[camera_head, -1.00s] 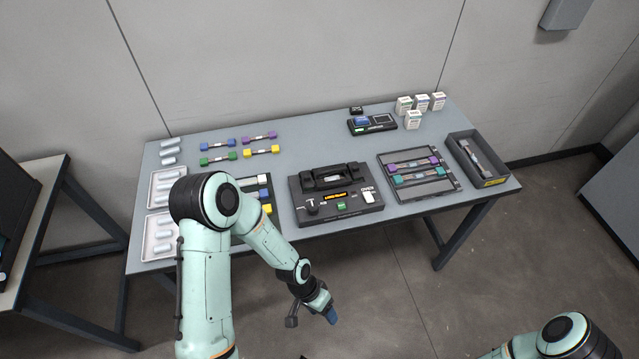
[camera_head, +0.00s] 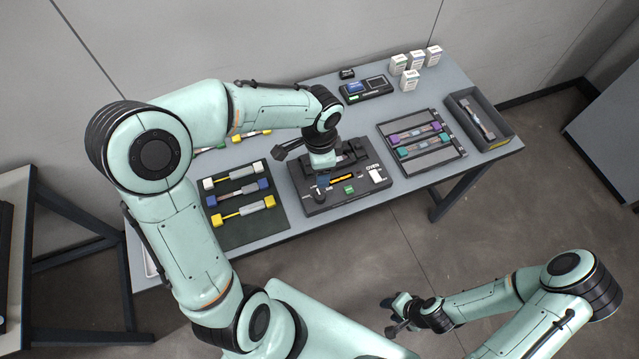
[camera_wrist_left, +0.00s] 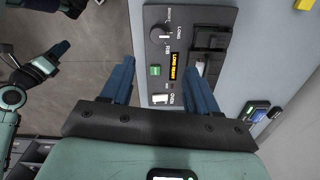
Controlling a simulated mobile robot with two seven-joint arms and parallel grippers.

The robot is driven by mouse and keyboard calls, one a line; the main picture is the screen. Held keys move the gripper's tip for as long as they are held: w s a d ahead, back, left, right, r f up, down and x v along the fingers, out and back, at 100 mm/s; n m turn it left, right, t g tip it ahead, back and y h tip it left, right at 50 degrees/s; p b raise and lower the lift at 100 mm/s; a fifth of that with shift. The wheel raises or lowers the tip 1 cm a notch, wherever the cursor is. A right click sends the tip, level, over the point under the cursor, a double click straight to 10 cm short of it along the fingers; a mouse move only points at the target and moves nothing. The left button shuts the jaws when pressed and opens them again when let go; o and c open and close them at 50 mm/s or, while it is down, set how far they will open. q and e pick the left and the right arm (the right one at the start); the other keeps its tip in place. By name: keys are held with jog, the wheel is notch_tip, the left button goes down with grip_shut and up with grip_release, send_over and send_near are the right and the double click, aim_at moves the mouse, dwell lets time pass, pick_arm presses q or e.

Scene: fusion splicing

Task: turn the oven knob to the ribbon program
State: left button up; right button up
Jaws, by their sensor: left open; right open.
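The dark oven unit (camera_head: 340,203) sits at the front middle of the table. Its round black knob (camera_wrist_left: 161,33) shows in the left wrist view, with small program labels around it, one reading LONG. The orange display (camera_wrist_left: 174,66) appears to read LONG READY. My left gripper (camera_wrist_left: 157,75) is open and empty above the oven, its blue fingers apart. The knob lies beyond the fingertips, not between them. In the head view my left wrist hides part of the oven. My right gripper (camera_head: 394,304) is open and empty, low in front of the table.
A dark mat (camera_head: 213,213) with several coloured-ended pieces lies left of the oven. A tray (camera_head: 455,157) with purple and teal pieces is to the right, beside a grey bin (camera_head: 507,139). A small device (camera_head: 365,89) and white boxes (camera_head: 410,80) stand behind.

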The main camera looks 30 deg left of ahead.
aim_at(320, 196)
pick_arm(q)
notch_tip(320, 196, down, 13)
jog(key=shift+s+f+b, duration=0.1)
jog(key=shift+s+b, duration=0.05)
jog(key=shift+b, duration=0.6)
pick_arm(e)
jog(key=shift+s+d+f, duration=0.1)
jog(key=shift+s+f, duration=0.95)
jog(key=shift+s, duration=0.1)
pick_arm(q)
jog(key=shift+d, duration=0.1)
jog(key=c, duration=1)
